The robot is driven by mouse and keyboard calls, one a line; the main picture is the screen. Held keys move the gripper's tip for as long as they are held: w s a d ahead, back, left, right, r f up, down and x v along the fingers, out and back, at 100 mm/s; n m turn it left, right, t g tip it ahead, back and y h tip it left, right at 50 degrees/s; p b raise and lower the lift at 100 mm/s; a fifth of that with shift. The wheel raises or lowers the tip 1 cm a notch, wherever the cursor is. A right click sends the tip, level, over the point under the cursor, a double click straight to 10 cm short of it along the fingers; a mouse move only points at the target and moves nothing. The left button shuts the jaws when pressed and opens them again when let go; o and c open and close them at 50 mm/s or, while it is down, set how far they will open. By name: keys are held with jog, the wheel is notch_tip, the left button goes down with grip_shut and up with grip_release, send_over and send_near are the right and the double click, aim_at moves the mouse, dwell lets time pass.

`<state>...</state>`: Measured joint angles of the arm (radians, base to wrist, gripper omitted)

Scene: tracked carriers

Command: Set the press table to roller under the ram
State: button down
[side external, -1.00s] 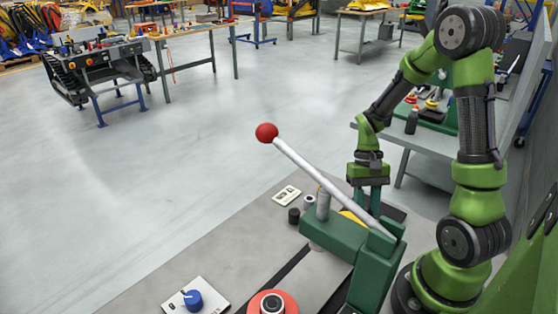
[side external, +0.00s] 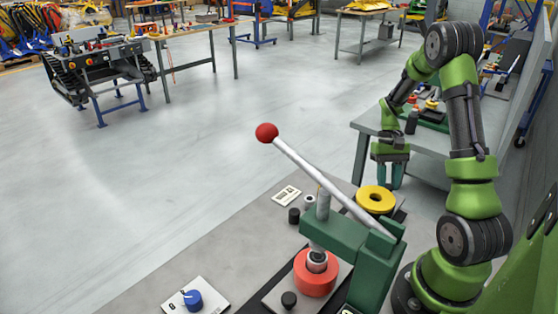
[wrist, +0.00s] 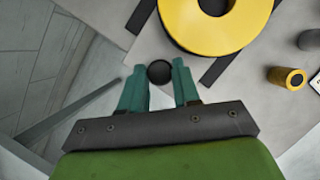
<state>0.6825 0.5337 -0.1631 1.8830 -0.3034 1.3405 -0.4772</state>
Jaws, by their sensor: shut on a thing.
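The press (side external: 375,265) is green, with a grey ram (side external: 323,207) and a raised lever ending in a red ball (side external: 266,132). The press table (side external: 272,297) is a sliding plate on dark rails. On it, an orange-red roller (side external: 315,284) with a dark and silver hub appears beneath the ram; exact centring cannot be told. A yellow ring (side external: 376,193) lies at the table's far end; the wrist view also shows it (wrist: 217,44). My gripper (side external: 390,186) is beyond the ring, shut on a black knob (wrist: 159,73) there. Another black knob (side external: 289,299) is at the near end.
A blue dial (side external: 193,299) on a white plate stands at the front left. Small dark cylinders (side external: 294,215) and a white label (side external: 286,195) are left of the press. A grey side table (side external: 430,142) with parts stands behind my gripper. The floor at left is open.

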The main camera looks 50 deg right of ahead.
jog(key=c, duration=1.1)
grip_release()
jog(key=shift+d, duration=0.4)
jog(key=shift+o, duration=1.4)
jog(key=shift+a, duration=0.1)
jog(key=shift+r, duration=0.15)
jog(key=v, duration=1.6)
jog(key=shift+r, duration=0.35)
jog(key=shift+w, duration=0.1)
